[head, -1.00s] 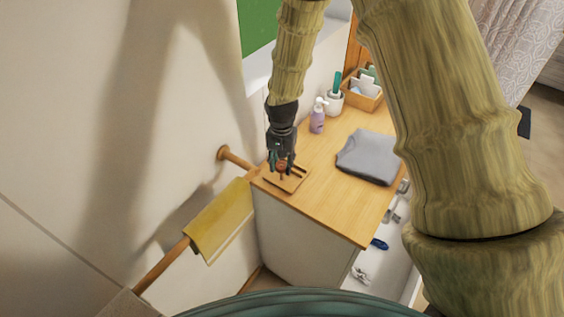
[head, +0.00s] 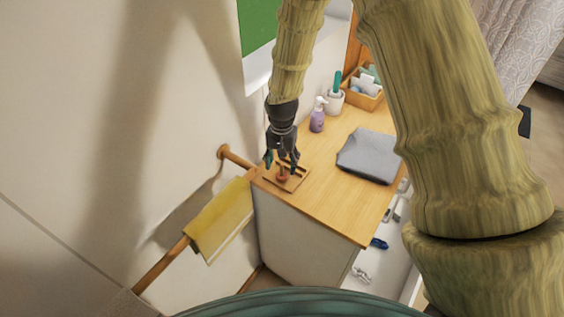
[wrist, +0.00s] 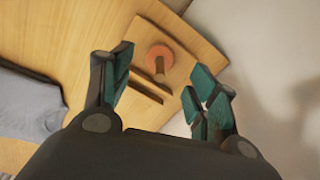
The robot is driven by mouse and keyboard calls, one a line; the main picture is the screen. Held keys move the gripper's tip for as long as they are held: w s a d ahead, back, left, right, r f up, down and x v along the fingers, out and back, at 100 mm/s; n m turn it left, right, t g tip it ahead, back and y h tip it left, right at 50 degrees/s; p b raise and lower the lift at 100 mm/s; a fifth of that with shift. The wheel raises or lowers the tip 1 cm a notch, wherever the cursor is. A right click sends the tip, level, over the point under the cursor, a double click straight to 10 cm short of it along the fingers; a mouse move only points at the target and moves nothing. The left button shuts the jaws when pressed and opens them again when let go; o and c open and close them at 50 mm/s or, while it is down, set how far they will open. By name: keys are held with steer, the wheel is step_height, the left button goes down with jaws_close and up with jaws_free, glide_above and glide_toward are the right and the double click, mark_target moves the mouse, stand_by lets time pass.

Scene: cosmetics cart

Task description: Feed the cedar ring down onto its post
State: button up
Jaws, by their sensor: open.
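The reddish-brown cedar ring (head: 282,178) lies low on a small square wooden board (head: 297,181) at the near left corner of the cart top. In the wrist view the ring (wrist: 158,53) shows as a flat disc with a short brown post (wrist: 160,71) rising from it, so it appears to be around the post. My gripper (head: 283,164) is just above the board, pointing down. In the wrist view its teal-padded fingers (wrist: 160,88) are wide apart with nothing between them, clear of the ring.
A folded grey cloth (head: 368,156) lies right of the board. A purple pump bottle (head: 317,117), a white cup (head: 334,100) and a wooden box (head: 366,97) stand at the back. A yellow towel (head: 217,218) hangs on a wooden rail at the left. The wall is close on the left.

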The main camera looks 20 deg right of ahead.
step_height(320, 180, up, 12)
steer(key=shift+f, duration=0.15)
stand_by(0.4)
stand_by(0.6)
steer(key=s+d+f+n+b, duration=0.1)
steer(key=s+f+n+b, duration=0.2)
steer(key=s+f, duration=1.5)
steer(key=s+d+f+n+b, duration=0.2)
steer(key=s+f+n+b, duration=0.1)
steer(key=s+f, duration=1.5)
step_height(320, 180, down, 3)
steer(key=shift+s+d+r+b, duration=0.15)
steer(key=shift+d+b, duration=0.1)
steer(key=shift+b, duration=0.3)
